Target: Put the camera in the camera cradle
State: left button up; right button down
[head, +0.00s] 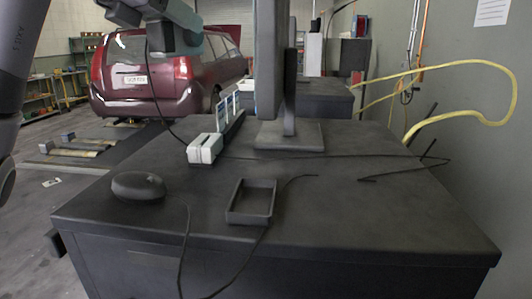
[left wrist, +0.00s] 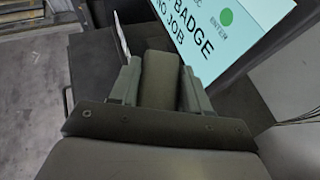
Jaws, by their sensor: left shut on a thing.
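My left gripper (head: 174,40) is high above the back left of the dark desk, left of the monitor. In the left wrist view its two fingers (left wrist: 160,88) are shut on a dark grey block, which I take to be the camera (left wrist: 160,78). The fingers hide its sides. A shallow, open-topped dark tray (head: 237,215), probably the camera cradle, lies on the desk near the front middle. It looks empty, and the gripper is well above and behind it. My right gripper is not in view.
The monitor (head: 270,70) stands at the back of the desk (head: 360,215); its screen (left wrist: 205,35) fills the upper right wrist view. A white block (head: 205,148), upright cards (head: 227,108), a dark rounded object (head: 138,187) and loose cables lie around. The desk's right front is clear.

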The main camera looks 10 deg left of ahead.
aim_at(254, 203)
jog(key=l+u, duration=0.4)
jog(key=l, duration=0.5)
jog(key=l+u, duration=0.45)
jog(key=l, duration=0.45)
